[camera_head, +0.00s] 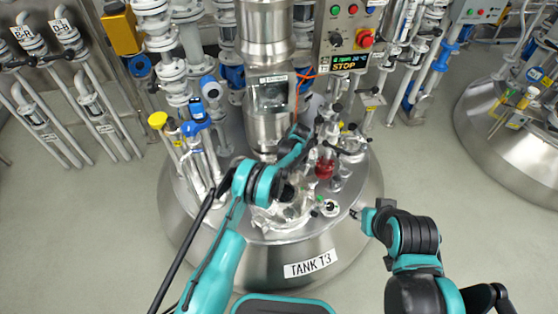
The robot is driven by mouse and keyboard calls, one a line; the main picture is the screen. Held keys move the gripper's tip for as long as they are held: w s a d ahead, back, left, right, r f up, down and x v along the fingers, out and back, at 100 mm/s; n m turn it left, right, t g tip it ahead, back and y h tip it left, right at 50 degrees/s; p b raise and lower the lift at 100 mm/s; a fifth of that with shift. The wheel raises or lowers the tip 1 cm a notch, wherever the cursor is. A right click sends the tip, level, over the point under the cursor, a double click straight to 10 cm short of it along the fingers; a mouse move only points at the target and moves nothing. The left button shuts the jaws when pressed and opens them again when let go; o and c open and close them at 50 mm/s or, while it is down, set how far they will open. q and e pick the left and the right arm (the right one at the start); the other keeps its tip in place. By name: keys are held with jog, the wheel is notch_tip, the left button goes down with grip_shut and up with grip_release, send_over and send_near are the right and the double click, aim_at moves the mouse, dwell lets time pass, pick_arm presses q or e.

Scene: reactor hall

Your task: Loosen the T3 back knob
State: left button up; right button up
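Tank T3 (275,262) is a round steel vessel with its "TANK T3" label (311,264) on the front. On its lid is a clear round hatch (285,222), partly covered by my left arm. I cannot make out the back knob; that side of the hatch is behind my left forearm. My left gripper (301,132) reaches over the lid behind the hatch, near the central column; its fingers are too small and dark to read. My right gripper (354,213) is at the lid's right edge, apart from the hatch; its opening is unclear.
A thick steel column (268,120) rises from the lid's back. A red-filled glass fitting (325,167) stands right of the hatch. Valves with yellow and blue caps (195,127) crowd the left. A control box (350,40) reads "STOP". Another tank (510,140) stands right.

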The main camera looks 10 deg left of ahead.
pick_arm(q)
jog(key=o, duration=1.2)
jog(key=shift+f, duration=0.15)
jog(key=shift+c, duration=0.2)
jog(key=v, duration=1.2)
